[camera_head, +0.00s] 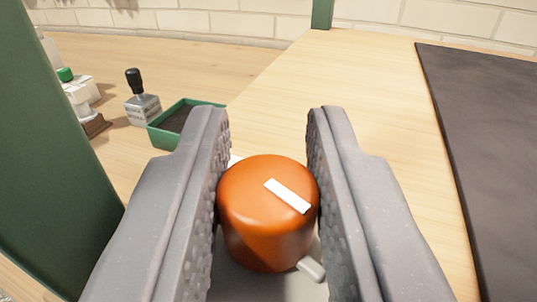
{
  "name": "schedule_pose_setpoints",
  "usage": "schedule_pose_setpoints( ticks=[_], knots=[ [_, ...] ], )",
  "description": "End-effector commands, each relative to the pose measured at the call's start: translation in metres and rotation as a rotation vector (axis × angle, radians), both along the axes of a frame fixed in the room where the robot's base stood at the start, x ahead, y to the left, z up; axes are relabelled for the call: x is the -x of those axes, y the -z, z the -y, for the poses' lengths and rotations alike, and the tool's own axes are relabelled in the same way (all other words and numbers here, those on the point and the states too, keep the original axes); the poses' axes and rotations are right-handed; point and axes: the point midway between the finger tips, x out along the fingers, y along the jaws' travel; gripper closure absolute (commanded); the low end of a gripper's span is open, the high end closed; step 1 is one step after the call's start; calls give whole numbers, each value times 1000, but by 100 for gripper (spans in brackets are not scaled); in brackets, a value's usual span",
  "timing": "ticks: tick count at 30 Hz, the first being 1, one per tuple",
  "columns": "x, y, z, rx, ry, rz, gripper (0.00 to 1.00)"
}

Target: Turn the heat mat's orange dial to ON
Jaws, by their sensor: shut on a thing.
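The orange dial (258,228) is a round knob with a white bar mark on its top, in the lower middle of the picture. The white mark runs slantwise, from upper left to lower right. My gripper (268,185) is shut on the dial, with one grey studded finger on its left side and one on its right. A pale base shows under the dial, and a small light tab sticks out at its lower right. No ON lettering can be made out. The dark heat mat (490,130) lies flat on the right.
A green tray (160,136) with dark filling and a grey block with a black knob handle (142,105) stand at the left back. White items with a green cap (78,90) are farther left. A green post (55,180) rises close on the left. Bare wood lies beyond the dial.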

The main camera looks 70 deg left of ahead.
Motion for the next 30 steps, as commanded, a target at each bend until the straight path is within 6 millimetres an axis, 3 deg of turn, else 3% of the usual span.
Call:
schedule_pose_setpoints(
  ticks=[18, 30],
  knots=[
    [-3, -2, 3, -1, -300, 0, 100],
    [-3, -1, 2, -2, -408, 1, 100]
  ],
)
